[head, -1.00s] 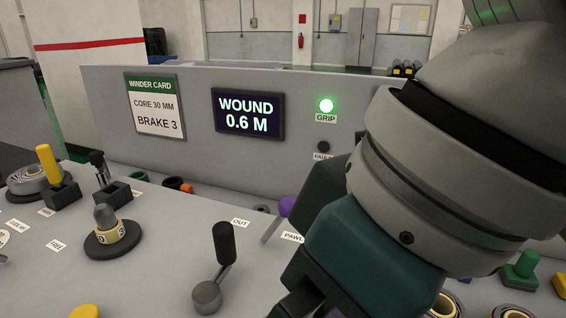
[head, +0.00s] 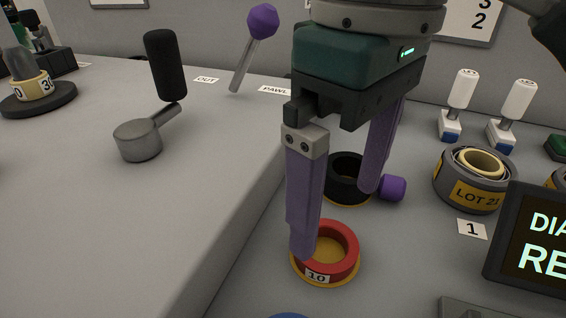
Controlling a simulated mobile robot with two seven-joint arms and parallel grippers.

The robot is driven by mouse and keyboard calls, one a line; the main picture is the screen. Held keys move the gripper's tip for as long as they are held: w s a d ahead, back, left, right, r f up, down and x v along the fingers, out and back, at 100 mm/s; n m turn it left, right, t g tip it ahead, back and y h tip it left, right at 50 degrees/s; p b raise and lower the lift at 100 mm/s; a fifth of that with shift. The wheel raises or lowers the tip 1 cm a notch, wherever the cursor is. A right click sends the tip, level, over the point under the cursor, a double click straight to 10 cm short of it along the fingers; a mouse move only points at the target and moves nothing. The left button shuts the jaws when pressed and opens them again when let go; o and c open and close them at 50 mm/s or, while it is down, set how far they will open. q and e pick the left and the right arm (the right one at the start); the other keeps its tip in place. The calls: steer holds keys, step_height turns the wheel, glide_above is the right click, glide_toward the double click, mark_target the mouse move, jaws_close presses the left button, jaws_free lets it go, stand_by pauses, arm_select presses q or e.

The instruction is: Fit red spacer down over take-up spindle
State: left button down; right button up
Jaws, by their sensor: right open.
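The red spacer (head: 349,246), a ring with a "10" tag, sits upright in a yellow seat at the lower middle. My right gripper (head: 336,222) is open, its two purple fingers pointing down. The nearer finger's tip overlaps the spacer's left side; I cannot tell whether it touches. The farther finger's tip is beyond the spacer, beside a black ring (head: 338,189). Nothing is between the fingers. I cannot identify the take-up spindle for sure; a grey post (head: 20,62) with a numbered collar stands on a dark disc at the far left. My left gripper is out of view.
A raised grey deck fills the left, with a black-handled crank (head: 138,140) and a purple-knobbed lever (head: 261,22). A purple knob (head: 393,188) lies near the black ring. Right are a LOT 21 roll (head: 476,192), white-handled switches (head: 461,90) and a dark display (head: 535,235).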

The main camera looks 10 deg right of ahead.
mark_target(325, 255)
steer(key=f, duration=0.1)
steer(key=f+b, duration=0.1)
steer(key=f, duration=0.3)
steer(key=shift+a+f, duration=0.1)
steer(key=shift+a, duration=0.2)
steer(key=c, duration=1.4)
steer(key=shift+o, duration=0.2)
